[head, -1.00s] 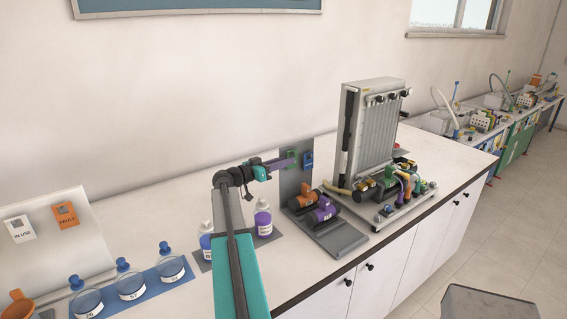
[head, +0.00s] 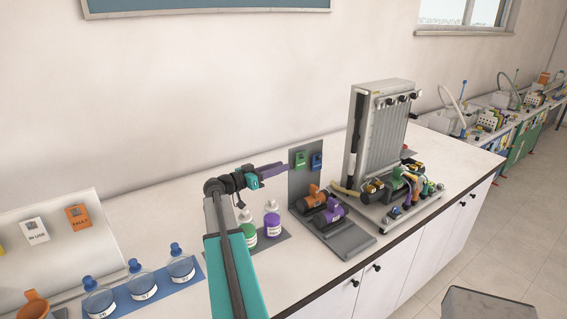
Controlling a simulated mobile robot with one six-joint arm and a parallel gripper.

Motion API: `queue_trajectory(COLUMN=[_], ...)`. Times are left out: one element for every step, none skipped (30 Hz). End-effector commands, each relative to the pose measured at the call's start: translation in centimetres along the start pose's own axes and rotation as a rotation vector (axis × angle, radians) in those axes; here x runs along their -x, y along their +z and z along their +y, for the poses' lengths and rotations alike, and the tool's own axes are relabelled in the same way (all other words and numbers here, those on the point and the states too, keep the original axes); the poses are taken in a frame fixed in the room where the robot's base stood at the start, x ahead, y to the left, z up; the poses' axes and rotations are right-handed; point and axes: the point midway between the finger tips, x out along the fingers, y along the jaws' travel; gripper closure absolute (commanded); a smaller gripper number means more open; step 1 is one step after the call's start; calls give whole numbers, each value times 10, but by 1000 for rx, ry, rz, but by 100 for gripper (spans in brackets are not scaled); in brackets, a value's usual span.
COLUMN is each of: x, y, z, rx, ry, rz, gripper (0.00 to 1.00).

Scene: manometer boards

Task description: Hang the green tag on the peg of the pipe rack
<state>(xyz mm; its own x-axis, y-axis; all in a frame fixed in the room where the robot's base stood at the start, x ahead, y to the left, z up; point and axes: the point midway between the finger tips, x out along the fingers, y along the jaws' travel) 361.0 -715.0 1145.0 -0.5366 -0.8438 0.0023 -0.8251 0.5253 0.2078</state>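The green tag (head: 299,159) hangs on the upright grey panel (head: 300,184) of the pipe rack, left of a blue tag (head: 317,161). The peg is hidden behind the tag. My gripper (head: 284,167), with purple fingers, is just left of the panel. Its fingertips appear slightly apart from the green tag, and nothing shows in them. I see the fingers from the side, so the gap between them cannot be made out.
Orange (head: 315,196) and purple (head: 331,212) fittings sit on the rack's base. A manometer board (head: 380,140) stands to the right. Green-labelled (head: 248,235) and purple-labelled (head: 272,224) bottles stand below my gripper.

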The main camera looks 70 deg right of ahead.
Motion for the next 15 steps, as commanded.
queue_trajectory(x=[4, 6, 8, 9, 10, 12, 12, 12, 13, 13, 13, 13, 12, 12, 12], y=[-1, -1, 0, 0, 0, 0, 0, 1, 1, 1, 1, 1, 1, 1, 1], z=[3, 4, 5, 5, 5, 6, 6, 6, 6, 6, 6, 6, 6, 6, 6], rx=[0, 0, 0, 0, 0, 0, 0, 0, 0, 0, 0, 0, 0, 0, 0], ry=[1, 2, 3, 3, 4, 4, 4, 5, 5, 5, 5, 5, 6, 6, 6], rz=[0, 0, 0, -1, -1, -1, -1, -1, -1, -1, -1, -1, -1, -1, -1], gripper=[74, 74, 74, 74, 74, 74, 74, 74, 74, 74, 74, 74, 74, 74, 74])
